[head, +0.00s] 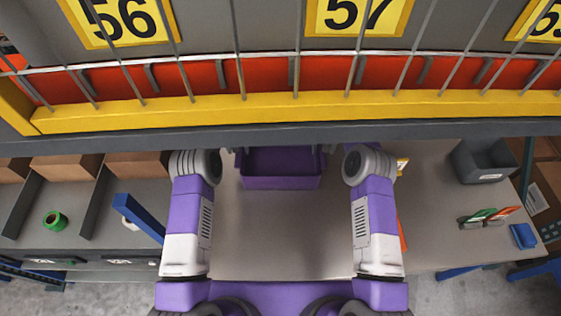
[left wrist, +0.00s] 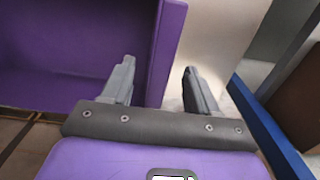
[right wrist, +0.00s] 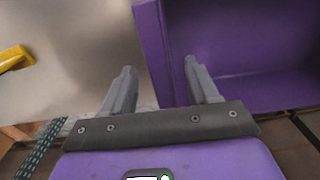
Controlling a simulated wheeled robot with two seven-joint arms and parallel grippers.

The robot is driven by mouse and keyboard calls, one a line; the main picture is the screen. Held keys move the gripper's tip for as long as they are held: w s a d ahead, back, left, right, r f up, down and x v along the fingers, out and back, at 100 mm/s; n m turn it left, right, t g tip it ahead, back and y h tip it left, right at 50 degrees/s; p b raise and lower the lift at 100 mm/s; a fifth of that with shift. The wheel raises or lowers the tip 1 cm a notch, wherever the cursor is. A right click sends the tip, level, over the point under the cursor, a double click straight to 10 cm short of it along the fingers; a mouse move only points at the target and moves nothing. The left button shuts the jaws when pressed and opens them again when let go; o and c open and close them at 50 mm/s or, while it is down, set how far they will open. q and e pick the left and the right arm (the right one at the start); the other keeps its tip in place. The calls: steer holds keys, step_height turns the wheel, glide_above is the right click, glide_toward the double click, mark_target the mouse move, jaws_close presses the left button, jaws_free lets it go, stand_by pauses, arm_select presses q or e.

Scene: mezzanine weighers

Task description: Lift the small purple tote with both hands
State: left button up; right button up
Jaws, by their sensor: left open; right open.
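The small purple tote (head: 281,182) sits on the grey table in front of me, between my two arms, its upper part cut off by the beam in the head view. My left gripper (left wrist: 157,66) is open at one side of the tote. The tote's side wall (left wrist: 168,40) stands between its fingers, one over the inside and one outside. My right gripper (right wrist: 160,63) is open at the opposite side, with that side wall (right wrist: 150,40) between its fingers. Neither gripper is closed on the wall. The tote's inside looks empty where it shows.
A grey and yellow beam (head: 300,112) with wire mesh crosses the head view above the table (head: 275,240). A grey bin (head: 485,160) and a blue object (head: 523,236) lie at right. A green round container (head: 55,220) and brown boxes (head: 65,168) are at left.

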mark_target(239, 154)
arm_select(q)
steer(key=shift+f, duration=2.3)
arm_select(e)
steer(key=shift+f, duration=2.3)
arm_select(q)
jaws_close()
arm_select(e)
jaws_close()
